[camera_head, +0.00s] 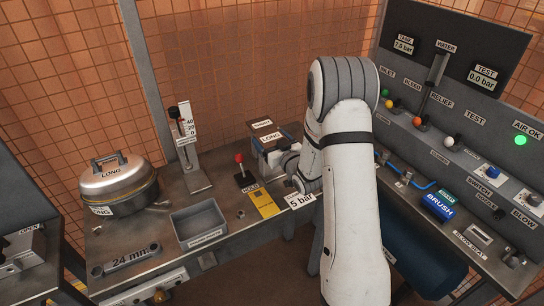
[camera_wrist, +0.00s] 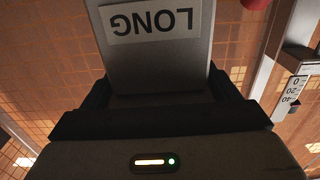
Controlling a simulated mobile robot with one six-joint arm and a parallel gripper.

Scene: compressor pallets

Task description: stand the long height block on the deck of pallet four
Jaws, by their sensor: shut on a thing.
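The long height block (camera_wrist: 155,62) is a grey block with an upside-down LONG label in the wrist view. My gripper (camera_wrist: 158,98) is shut on it, with a dark finger on each side. The block's far end runs out of the top of that view. In the head view a LONG label (camera_head: 270,137) shows beside my wrist, above the bench; I cannot tell whether it is on the held block or its stand. My arm hides most of the gripper there. I cannot make out pallet four in either view.
A domed metal pot (camera_head: 118,185) labelled LONG stands at the bench's left. A scale post (camera_head: 188,150), a red-knobbed lever (camera_head: 242,170) and a grey tray (camera_head: 198,222) stand between it and my gripper. A control panel (camera_head: 455,160) with knobs lies to the right.

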